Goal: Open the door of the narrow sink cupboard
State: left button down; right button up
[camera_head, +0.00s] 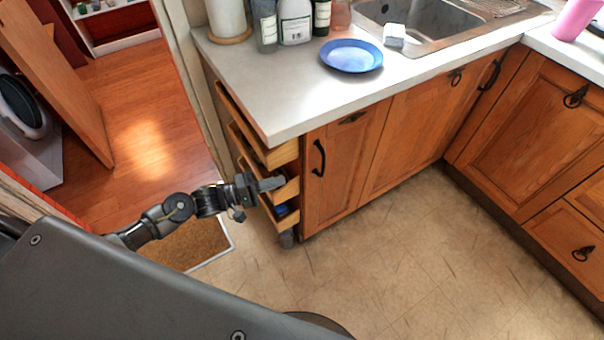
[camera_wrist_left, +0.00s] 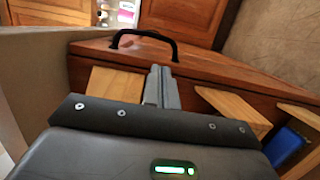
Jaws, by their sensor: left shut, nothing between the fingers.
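The narrow sink cupboard door (camera_head: 347,172) is wooden and looks shut, under the counter's near corner. Its black bar handle (camera_head: 318,158) is upright near the door's left edge. The handle also shows as a dark arch in the left wrist view (camera_wrist_left: 145,35). My left gripper (camera_head: 272,184) is shut and empty, beside the open shelves, left of the handle and apart from it in the head view. In the left wrist view its closed fingers (camera_wrist_left: 161,86) point toward the handle. The exact gap is hard to tell. My right gripper is out of view.
Open wooden shelves (camera_head: 283,158) fill the counter's end, with a blue item (camera_head: 283,211) low down. The counter (camera_head: 300,100) overhangs them and carries a blue plate (camera_head: 351,56) and bottles. The tiled floor (camera_head: 400,255) before the door is clear.

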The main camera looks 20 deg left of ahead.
aim_at(309, 173)
pick_arm(q)
jog(key=x, duration=1)
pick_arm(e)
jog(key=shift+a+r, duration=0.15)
pick_arm(q)
jog(key=shift+p, duration=0.3)
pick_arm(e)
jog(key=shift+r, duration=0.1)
